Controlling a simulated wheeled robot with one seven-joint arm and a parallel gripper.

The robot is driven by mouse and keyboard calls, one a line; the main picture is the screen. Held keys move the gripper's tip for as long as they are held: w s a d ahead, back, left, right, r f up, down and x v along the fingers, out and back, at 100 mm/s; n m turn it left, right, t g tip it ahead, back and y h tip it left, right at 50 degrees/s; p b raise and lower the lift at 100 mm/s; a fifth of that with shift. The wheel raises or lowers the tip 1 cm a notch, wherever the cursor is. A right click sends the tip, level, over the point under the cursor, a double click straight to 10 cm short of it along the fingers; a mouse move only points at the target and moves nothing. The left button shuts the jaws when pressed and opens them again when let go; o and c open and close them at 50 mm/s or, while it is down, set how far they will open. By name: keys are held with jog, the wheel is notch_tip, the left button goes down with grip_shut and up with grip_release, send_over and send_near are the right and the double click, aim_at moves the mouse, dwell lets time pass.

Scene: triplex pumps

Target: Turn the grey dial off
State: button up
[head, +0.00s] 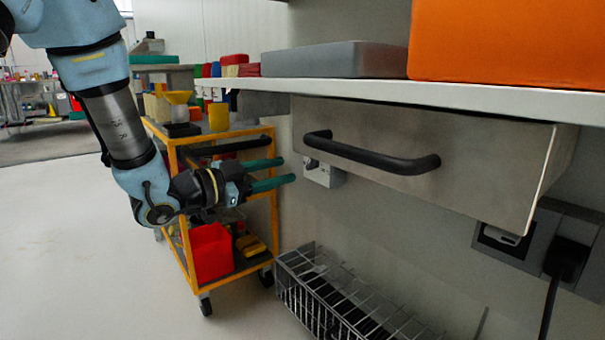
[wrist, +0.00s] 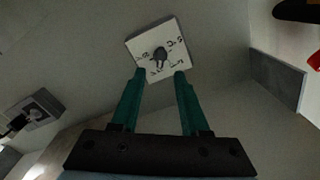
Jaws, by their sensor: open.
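The grey dial (wrist: 160,54) sits at the middle of a small pale plate (wrist: 171,42) with dark markings, fixed to the wall. In the head view the plate shows as a small box (head: 325,176) under the shelf, left of the drawer, with the dial (head: 311,163) on its front. My gripper (head: 292,170) is open and empty, its two green fingers pointing at the wall just left of the dial box. In the wrist view my gripper (wrist: 160,72) has its fingertips apart just below the dial, one on each side; I cannot tell whether they touch the plate.
A drawer (head: 480,160) with a black handle (head: 370,154) hangs under the shelf (head: 440,96), right of the dial. A wire basket (head: 350,295) is below. A yellow trolley (head: 272,205) with bins stands behind my arm. A socket with a black plug (head: 567,258) is at right.

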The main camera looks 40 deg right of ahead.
aim_at(308, 164)
jog(key=d+b, duration=0.1)
jog(key=d, duration=0.5)
jog(key=shift+s+d+b, duration=0.15)
jog(key=shift+b, duration=0.25)
grip_shut()
